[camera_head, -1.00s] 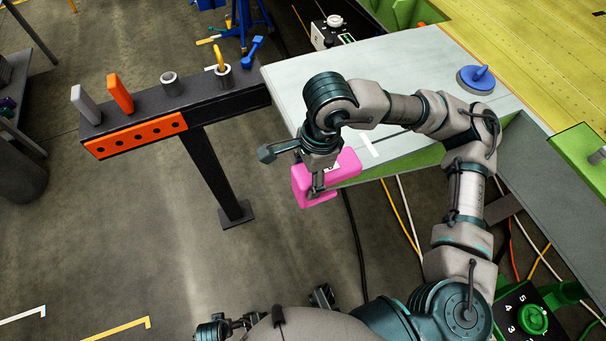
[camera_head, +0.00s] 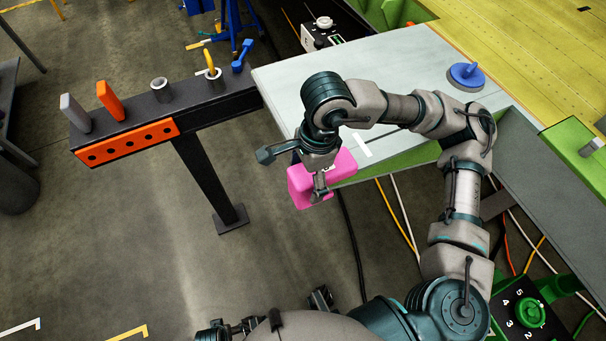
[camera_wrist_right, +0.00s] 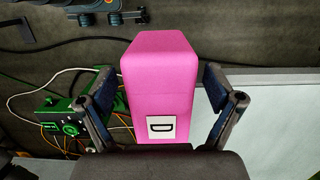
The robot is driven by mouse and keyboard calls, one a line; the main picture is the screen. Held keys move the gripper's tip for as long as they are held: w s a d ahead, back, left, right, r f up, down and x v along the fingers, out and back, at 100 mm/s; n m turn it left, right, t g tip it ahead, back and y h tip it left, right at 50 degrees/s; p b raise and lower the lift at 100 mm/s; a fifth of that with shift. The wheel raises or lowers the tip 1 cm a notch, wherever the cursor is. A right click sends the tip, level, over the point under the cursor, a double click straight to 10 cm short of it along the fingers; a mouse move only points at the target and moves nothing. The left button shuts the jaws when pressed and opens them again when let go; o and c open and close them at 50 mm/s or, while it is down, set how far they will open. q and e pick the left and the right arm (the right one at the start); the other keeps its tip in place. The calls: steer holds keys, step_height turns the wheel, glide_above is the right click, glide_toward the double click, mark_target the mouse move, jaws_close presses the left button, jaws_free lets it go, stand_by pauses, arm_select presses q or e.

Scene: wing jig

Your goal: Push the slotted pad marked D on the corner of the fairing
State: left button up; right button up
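The pink pad (camera_head: 298,187) is a block at the near left corner of the pale fairing panel (camera_head: 285,90). Its white label with a black D faces the right wrist camera, where the pad (camera_wrist_right: 158,80) stands between the fingers. My right gripper (camera_head: 320,184) straddles the pad from above. In the wrist view, the fingers of the right gripper (camera_wrist_right: 160,92) are apart, with narrow gaps beside the pad, so it looks open around it. The slot and its fit on the panel edge are hidden. I cannot make out my left gripper.
A dark beam stand (camera_head: 200,160) at left carries a grey block (camera_head: 75,112), an orange block (camera_head: 110,100) and metal cups. A blue suction handle (camera_head: 466,74) sits on the panel. A green-knobbed box (camera_head: 527,312) and cables lie at lower right.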

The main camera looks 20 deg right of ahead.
steer(key=shift+d, duration=0.15)
steer(key=r, duration=0.3)
steer(key=d+r, duration=0.1)
steer(key=r, duration=0.7)
steer(key=shift+w+d, duration=0.1)
steer(key=shift+d, duration=0.3)
steer(key=shift+d+r, duration=0.2)
steer(key=shift+r, duration=0.15)
steer(key=shift+a, duration=0.15)
